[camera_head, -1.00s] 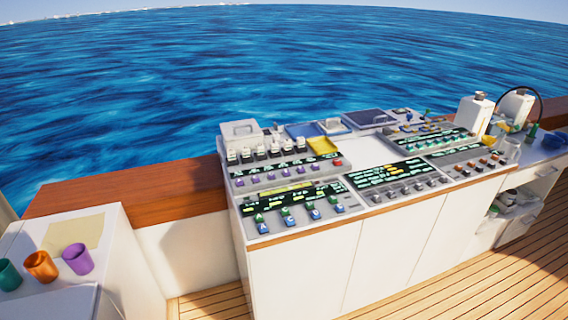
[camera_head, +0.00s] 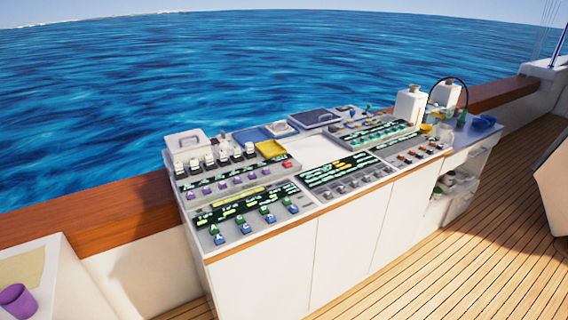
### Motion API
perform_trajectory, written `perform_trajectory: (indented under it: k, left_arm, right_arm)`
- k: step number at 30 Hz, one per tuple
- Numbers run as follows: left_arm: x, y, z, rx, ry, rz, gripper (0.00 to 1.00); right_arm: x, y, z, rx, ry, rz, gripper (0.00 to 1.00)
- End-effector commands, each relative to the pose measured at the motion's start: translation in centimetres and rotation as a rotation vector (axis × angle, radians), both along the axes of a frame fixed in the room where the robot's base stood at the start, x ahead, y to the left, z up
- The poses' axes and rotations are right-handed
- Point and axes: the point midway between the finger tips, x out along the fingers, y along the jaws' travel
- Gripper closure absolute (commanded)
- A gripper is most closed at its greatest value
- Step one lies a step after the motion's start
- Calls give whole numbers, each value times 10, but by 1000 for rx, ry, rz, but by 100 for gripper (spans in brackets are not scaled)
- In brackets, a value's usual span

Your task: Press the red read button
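A small red button (camera_head: 287,164) sits on the console (camera_head: 262,249), at the right end of the panel with the purple knobs (camera_head: 222,185). It lies just below and right of a yellow tray (camera_head: 271,149). Any label on it is too small to read. Neither of my grippers shows in the head view.
Blue, green and grey knobs and dark displays (camera_head: 326,171) cover the console top. White canisters (camera_head: 410,105) stand at its far right end. A white counter with a purple cup (camera_head: 17,299) is at lower left. The wooden deck (camera_head: 430,265) in front is clear.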

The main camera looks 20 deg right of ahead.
Motion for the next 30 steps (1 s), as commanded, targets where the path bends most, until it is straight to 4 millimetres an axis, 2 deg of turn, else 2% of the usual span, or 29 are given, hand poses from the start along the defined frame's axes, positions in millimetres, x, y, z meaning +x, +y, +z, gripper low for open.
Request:
perform_trajectory:
  k: [12,13,16,17,30]
  left_arm:
    - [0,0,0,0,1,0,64]
    - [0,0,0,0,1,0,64]
    - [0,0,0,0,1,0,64]
    - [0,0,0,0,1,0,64]
    - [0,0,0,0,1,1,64]
  right_arm:
    - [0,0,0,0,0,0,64]
    - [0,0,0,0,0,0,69]
    - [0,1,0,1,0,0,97]
    - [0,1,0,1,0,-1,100]
    - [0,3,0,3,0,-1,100]
